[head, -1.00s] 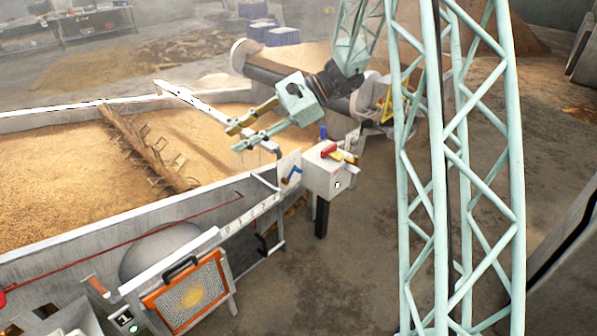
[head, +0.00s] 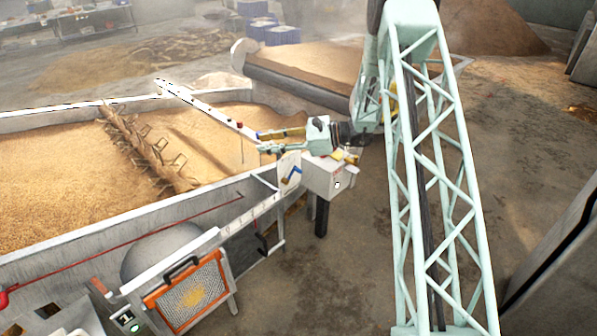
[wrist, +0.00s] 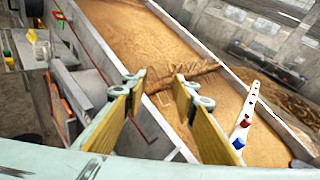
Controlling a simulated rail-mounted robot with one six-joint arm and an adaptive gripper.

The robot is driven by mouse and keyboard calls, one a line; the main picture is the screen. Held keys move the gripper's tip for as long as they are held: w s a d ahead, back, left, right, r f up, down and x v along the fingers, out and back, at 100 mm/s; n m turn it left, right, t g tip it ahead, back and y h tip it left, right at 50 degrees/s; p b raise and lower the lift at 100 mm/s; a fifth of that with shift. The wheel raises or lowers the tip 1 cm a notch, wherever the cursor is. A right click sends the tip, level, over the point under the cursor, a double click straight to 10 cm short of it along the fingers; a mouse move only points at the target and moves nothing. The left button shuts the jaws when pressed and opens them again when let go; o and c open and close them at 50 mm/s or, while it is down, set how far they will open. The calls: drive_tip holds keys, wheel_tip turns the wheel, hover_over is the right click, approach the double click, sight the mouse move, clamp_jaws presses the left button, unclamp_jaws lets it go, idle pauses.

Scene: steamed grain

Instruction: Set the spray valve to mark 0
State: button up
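A blue lever (head: 292,174) sits on a white plate (head: 284,163) at the trough's right end; it looks like a valve handle, but I cannot read which mark it points to. A white bar (head: 205,107) over the trough carries small red and blue knobs; the red knob (wrist: 243,120) and blue knob (wrist: 238,144) show in the wrist view. My gripper (head: 260,141) is open and empty, just above the plate, pointing left. In the wrist view its fingers (wrist: 160,86) are apart with grain behind them.
A grey box (head: 323,178) on a black post stands right of the plate, close under my gripper. The grain trough (head: 130,220) has a spiked roller (head: 150,150) across it. An orange-framed screen (head: 190,290) leans at the front. The floor (head: 330,270) at front is clear.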

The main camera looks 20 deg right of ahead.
drive_tip(key=w+d+f+m+t+h, duration=0.1)
drive_tip(key=w+d+f+m+t, duration=0.15)
drive_tip(key=d+f, duration=0.4)
drive_tip(key=w+d+f+m+t+h, duration=0.1)
drive_tip(key=w+d+f+m+t, duration=0.15)
drive_tip(key=d+f, duration=0.45)
drive_tip(key=m+t+h+p, duration=0.1)
drive_tip(key=m+t+h, duration=0.35)
drive_tip(key=m, duration=0.25)
approach(301, 172)
drive_tip(key=s, duration=0.2)
drive_tip(key=shift+d+r+g, duration=0.4)
drive_tip(key=shift+d+g, duration=0.05)
drive_tip(key=shift+w, duration=0.2)
drive_tip(key=shift+b+x, duration=0.5)
drive_tip(key=shift+x, duration=6.3)
drive_tip(key=shift+c, duration=0.7)
